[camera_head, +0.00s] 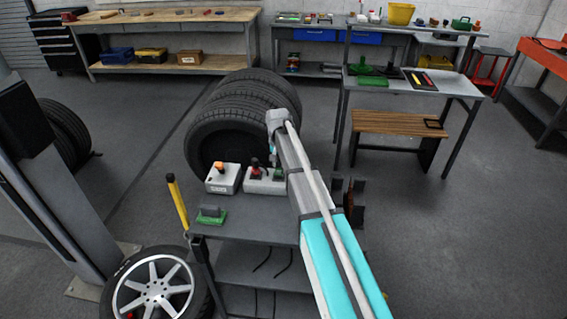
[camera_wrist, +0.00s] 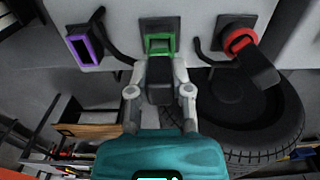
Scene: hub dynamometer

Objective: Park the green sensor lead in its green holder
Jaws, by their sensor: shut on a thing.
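In the wrist view, my gripper (camera_wrist: 160,88) has its two fingers closed on the sides of a dark block, which looks like the body of the sensor lead (camera_wrist: 160,82). A green square frame (camera_wrist: 171,44) on a dark plate, which looks like the green holder, is right ahead of the fingertips on the grey panel. The lead's front end meets the frame's lower edge in the picture. I cannot tell whether it is inside the frame or just in front of it. In the head view my arm hides the lead and the holder.
In the wrist view a purple-framed holder (camera_wrist: 76,45) is left of the green one, and a red ring (camera_wrist: 240,41) with a dark plug is to the right. Dark hooks stand between them. In the head view, a trolley (camera_head: 262,230) carries switch boxes (camera_head: 224,178); tyres (camera_head: 225,140) stand behind.

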